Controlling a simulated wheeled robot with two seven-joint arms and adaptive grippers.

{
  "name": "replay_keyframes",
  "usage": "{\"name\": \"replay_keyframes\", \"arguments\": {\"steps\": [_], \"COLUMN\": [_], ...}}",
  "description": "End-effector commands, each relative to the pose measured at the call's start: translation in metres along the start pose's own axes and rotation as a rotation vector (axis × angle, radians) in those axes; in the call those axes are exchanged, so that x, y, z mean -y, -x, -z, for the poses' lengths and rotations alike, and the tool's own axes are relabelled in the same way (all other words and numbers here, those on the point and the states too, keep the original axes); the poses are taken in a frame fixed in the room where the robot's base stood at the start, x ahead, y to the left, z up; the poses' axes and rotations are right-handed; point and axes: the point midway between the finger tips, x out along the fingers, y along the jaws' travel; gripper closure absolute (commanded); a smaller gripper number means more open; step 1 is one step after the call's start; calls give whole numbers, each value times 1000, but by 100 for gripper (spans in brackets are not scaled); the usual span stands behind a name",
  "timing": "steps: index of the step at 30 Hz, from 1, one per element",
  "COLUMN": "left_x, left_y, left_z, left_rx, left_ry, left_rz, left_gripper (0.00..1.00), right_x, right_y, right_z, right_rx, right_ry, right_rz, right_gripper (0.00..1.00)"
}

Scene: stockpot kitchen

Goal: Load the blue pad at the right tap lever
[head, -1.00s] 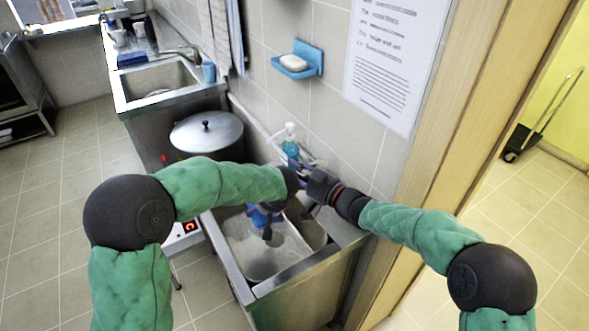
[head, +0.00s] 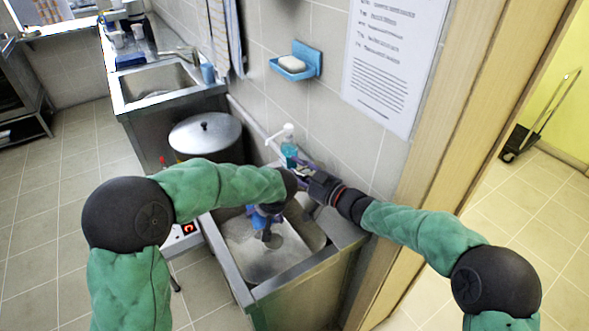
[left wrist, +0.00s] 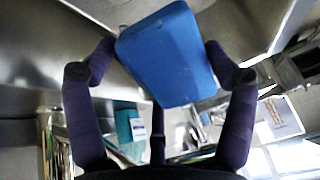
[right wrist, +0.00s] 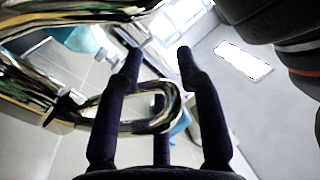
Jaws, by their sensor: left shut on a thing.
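The blue pad (left wrist: 165,55) fills the upper middle of the left wrist view, a flat rounded block between the fingers of my left gripper (left wrist: 156,62). That gripper is shut on it. In the head view my left gripper (head: 264,222) is low over the sink basin. My right gripper (head: 304,174) is above the basin's back edge by the wall. In the right wrist view its fingers (right wrist: 158,58) are parted, with a shiny looped metal tap lever (right wrist: 165,112) between them. I cannot tell whether they touch it. The rest of the tap is mostly hidden in the head view.
The steel sink (head: 300,275) stands against the tiled wall. A soap bottle (head: 289,148) is behind it. A large lidded stockpot (head: 205,130) is to the left. A blue soap dish (head: 293,67) hangs on the wall. A wooden door frame (head: 455,130) is at the right.

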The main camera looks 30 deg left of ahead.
Motion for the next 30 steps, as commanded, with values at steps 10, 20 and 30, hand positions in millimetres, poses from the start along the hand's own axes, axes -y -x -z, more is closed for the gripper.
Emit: {"name": "replay_keyframes", "arguments": {"steps": [10, 20, 30], "left_x": [0, 0, 0], "left_y": [0, 0, 0], "left_z": [0, 0, 0], "left_rx": [0, 0, 0], "left_ry": [0, 0, 0], "left_rz": [0, 0, 0], "left_gripper": [42, 42, 42], "right_x": [-2, -2, -1], "right_y": [62, 109, 116], "right_z": [1, 0, 0], "right_rx": [-1, 0, 0], "right_ry": [-1, 0, -1], "right_rz": [-4, -4, -3], "right_gripper": [63, 63, 63]}}
